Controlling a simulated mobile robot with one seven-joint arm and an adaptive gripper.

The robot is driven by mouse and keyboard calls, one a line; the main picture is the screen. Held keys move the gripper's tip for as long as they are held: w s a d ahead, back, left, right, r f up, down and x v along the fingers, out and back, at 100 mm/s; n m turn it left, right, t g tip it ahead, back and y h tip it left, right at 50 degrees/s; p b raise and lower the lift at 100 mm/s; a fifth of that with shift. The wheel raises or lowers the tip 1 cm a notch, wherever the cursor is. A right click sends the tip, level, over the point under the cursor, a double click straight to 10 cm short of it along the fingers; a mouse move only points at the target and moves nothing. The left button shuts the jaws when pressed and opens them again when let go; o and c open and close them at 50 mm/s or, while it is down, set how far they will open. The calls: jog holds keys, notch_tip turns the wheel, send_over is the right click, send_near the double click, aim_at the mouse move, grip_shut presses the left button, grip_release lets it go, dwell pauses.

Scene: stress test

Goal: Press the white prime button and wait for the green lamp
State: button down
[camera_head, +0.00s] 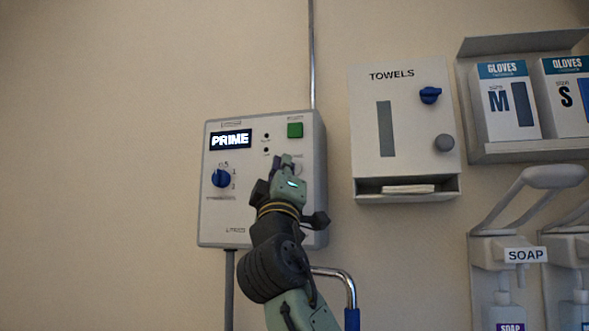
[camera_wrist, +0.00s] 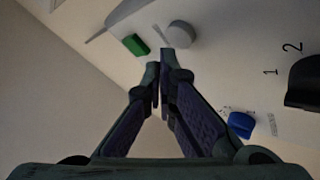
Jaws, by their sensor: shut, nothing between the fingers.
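The wall panel (camera_head: 214,222) is a pale box with a lit display (camera_head: 231,140) reading PRIME. The white round button (camera_head: 299,169) is partly hidden behind my gripper in the head view; the wrist view shows it whole (camera_wrist: 180,34), just beyond the fingertips. My gripper (camera_head: 286,160) is shut and empty in front of the panel. Its fingertips meet in the wrist view (camera_wrist: 160,62); I cannot tell whether they touch the button. Two small dark spots, perhaps lamps (camera_head: 267,143), sit right of the display; neither glows green.
A blue knob (camera_head: 221,178) is on the panel's left. A blue part (camera_wrist: 240,124) shows in the wrist view. A towel dispenser (camera_head: 375,165), glove shelf (camera_head: 500,152) and soap dispensers (camera_head: 490,252) are right. The left wall is bare.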

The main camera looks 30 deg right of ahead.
jog(key=shift+w+d, duration=0.1)
dwell(0.8)
jog(key=shift+w+d, duration=0.2)
jog(key=shift+w+d+p, duration=0.3)
jog(key=shift+d+p, duration=0.05)
jog(key=shift+p, duration=0.15)
dwell(0.9)
jog(key=shift+s, duration=0.1)
jog(key=shift+s+a+b, duration=0.3)
jog(key=shift+s+a, duration=0.15)
jog(key=shift+a, duration=0.15)
jog(key=shift+s+a+b, duration=0.8)
jog(key=shift+s+a, duration=0.9)
jog(key=shift+a, duration=0.2)
